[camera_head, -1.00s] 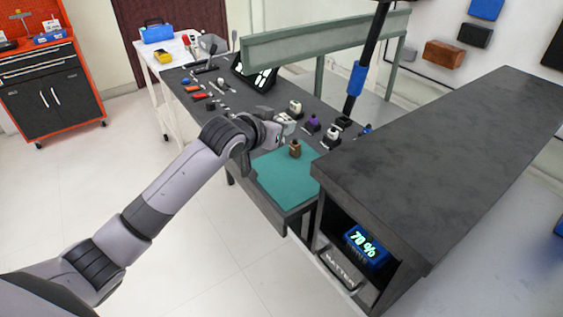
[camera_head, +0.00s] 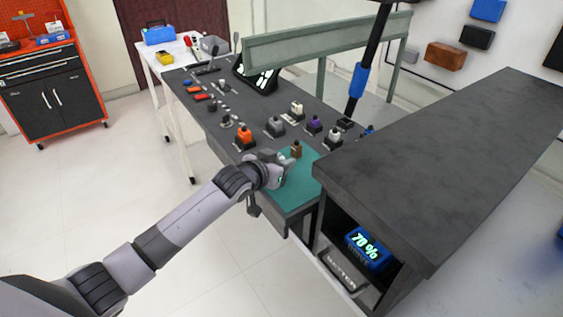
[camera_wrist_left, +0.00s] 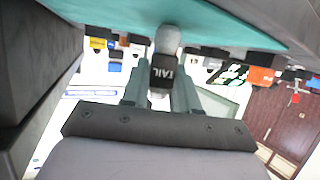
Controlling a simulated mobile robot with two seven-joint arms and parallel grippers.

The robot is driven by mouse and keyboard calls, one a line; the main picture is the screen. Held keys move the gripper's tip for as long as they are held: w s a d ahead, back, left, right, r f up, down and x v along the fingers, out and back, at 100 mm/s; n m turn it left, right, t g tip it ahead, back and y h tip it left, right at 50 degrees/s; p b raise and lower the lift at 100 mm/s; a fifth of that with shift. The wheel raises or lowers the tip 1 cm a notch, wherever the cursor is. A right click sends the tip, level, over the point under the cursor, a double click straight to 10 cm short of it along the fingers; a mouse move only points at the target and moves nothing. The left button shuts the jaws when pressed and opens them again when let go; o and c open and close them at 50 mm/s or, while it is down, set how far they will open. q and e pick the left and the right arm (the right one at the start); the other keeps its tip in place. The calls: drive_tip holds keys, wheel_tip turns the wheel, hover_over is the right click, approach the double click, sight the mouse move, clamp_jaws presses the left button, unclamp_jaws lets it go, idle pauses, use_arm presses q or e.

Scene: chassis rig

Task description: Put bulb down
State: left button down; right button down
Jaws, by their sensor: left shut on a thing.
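My left gripper (camera_head: 284,160) is low over the teal mat (camera_head: 296,190) on the dark bench. It is shut on a bulb (camera_wrist_left: 167,42) with a pale rounded end and a black base marked "TAIL" (camera_wrist_left: 162,73). In the left wrist view the bulb sits between the two fingers, its pale end toward the mat, which also shows there (camera_wrist_left: 230,25). I cannot tell whether the bulb touches the mat. In the head view the bulb is mostly hidden by the gripper. My right gripper is not in view.
A small brown piece (camera_head: 296,149) stands on the mat just beyond my gripper. Several coloured sockets, one orange (camera_head: 244,138) and one purple (camera_head: 314,125), line the bench behind. A tall dark counter (camera_head: 440,150) borders the mat on the right.

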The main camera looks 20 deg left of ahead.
use_arm(q)
drive_tip(key=shift+f, duration=0.15)
drive_tip(key=c, duration=0.9)
unclamp_jaws()
drive_tip(key=shift+o, duration=0.2)
drive_tip(key=shift+s+r, duration=0.1)
drive_tip(key=shift+r, duration=0.1)
drive_tip(key=v, duration=1.2)
drive_tip(key=s+f+g+y, duration=0.1)
drive_tip(key=s+f+g, duration=0.1)
drive_tip(key=s+f, duration=1.8)
drive_tip(key=shift+s+d+n+p, duration=0.3)
drive_tip(key=shift+s+p, duration=0.15)
drive_tip(key=shift+s, duration=0.8)
